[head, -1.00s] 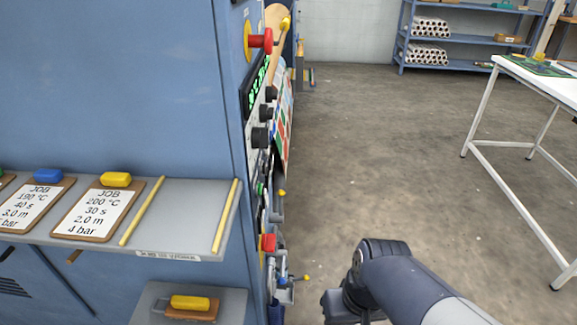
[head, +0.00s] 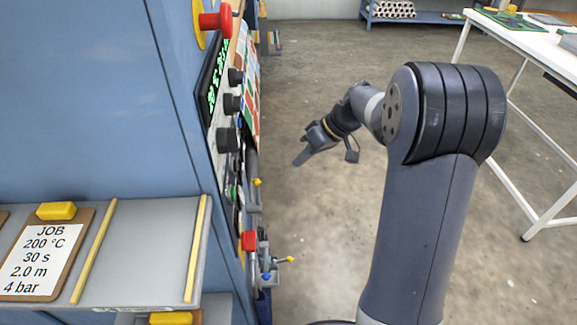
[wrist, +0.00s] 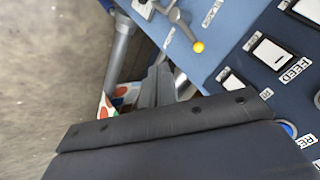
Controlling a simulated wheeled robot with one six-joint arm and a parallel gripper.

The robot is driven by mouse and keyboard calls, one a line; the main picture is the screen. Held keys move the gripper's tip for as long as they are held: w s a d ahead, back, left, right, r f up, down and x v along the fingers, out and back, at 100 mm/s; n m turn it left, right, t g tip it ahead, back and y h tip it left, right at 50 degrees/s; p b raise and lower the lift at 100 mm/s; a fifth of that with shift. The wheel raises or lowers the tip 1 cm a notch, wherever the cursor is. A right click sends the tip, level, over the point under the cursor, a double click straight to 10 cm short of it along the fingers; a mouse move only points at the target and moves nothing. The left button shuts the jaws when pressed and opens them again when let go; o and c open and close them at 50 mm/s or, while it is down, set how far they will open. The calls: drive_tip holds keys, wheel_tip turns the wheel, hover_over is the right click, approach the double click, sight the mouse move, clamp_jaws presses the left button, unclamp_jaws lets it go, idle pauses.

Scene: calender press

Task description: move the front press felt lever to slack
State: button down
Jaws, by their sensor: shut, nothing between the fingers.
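Two small levers with yellow knobs stick out from the side of the blue press: an upper one (head: 257,183) and a lower one (head: 289,259) in the head view. I cannot tell from the labels which is the front press felt lever. In the wrist view a grey lever with a yellow knob (wrist: 198,47) stands on a blue panel; its label is too blurred to read. My gripper (head: 299,161) is shut and empty, in the air to the right of the press, apart from both levers. In the wrist view its grey fingers (wrist: 156,86) show beyond its dark body.
A red stop button (head: 216,20), black knobs (head: 229,139) and a red switch (head: 248,241) stick out from the press's side. A shelf (head: 150,255) with job cards juts out at the left. A white table (head: 535,40) stands at the right. The floor between is clear.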

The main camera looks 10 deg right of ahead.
drive_tip(key=s+a+f+b, duration=0.1)
drive_tip(key=a+f+b, duration=0.1)
drive_tip(key=a+f, duration=0.4)
drive_tip(key=shift+s+a+f+b, duration=0.3)
drive_tip(key=shift+a+b, duration=0.05)
drive_tip(key=shift+a, duration=1.05)
drive_tip(key=shift+f+b, duration=0.15)
drive_tip(key=shift+b, duration=0.2)
drive_tip(key=s+b, duration=0.1)
drive_tip(key=b, duration=0.1)
drive_tip(key=s+t+b, duration=0.1)
drive_tip(key=shift+r+b, duration=0.3)
drive_tip(key=shift+b, duration=0.05)
drive_tip(key=shift+w, duration=0.15)
